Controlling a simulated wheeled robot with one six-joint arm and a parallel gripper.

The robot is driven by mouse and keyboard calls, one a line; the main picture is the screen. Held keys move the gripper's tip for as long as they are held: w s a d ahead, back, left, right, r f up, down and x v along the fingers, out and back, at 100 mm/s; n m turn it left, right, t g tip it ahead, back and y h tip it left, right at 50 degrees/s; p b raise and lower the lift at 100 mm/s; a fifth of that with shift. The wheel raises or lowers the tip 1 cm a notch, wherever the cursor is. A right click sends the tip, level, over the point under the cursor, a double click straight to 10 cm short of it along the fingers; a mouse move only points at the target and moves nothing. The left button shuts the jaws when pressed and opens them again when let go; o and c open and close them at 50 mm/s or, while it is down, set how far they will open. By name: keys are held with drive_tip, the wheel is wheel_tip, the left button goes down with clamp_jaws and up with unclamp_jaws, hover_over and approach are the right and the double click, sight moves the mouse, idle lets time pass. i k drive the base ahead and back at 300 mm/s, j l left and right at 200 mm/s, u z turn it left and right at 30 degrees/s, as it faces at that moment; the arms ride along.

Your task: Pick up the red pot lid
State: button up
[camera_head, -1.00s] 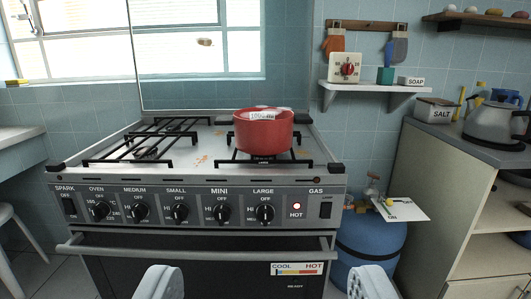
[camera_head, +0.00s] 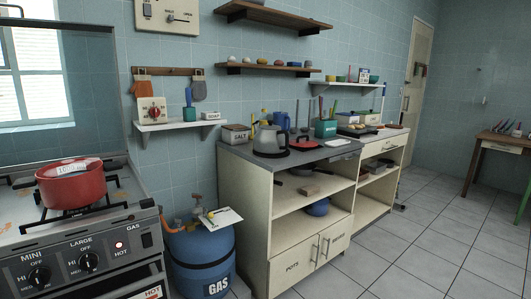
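My gripper is not in view.
The stove (camera_head: 85,250) fills the lower left, with a lit HOT lamp. A blue gas bottle (camera_head: 201,262) stands between it and a cream cabinet (camera_head: 285,233). A grey kettle (camera_head: 270,141) stands on the counter. Open tiled floor (camera_head: 430,240) lies at the right.

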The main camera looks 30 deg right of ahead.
sight(298, 142)
drive_tip(key=z, duration=1.2)
drive_tip(key=i+l, duration=0.1)
drive_tip(key=i, duration=0.7)
drive_tip(key=i+l, duration=0.1)
drive_tip(key=i, duration=0.65)
drive_tip(key=i+l+u, duration=0.1)
drive_tip(key=i, duration=0.7)
drive_tip(key=i+l, duration=0.15)
drive_tip(key=i, duration=0.6)
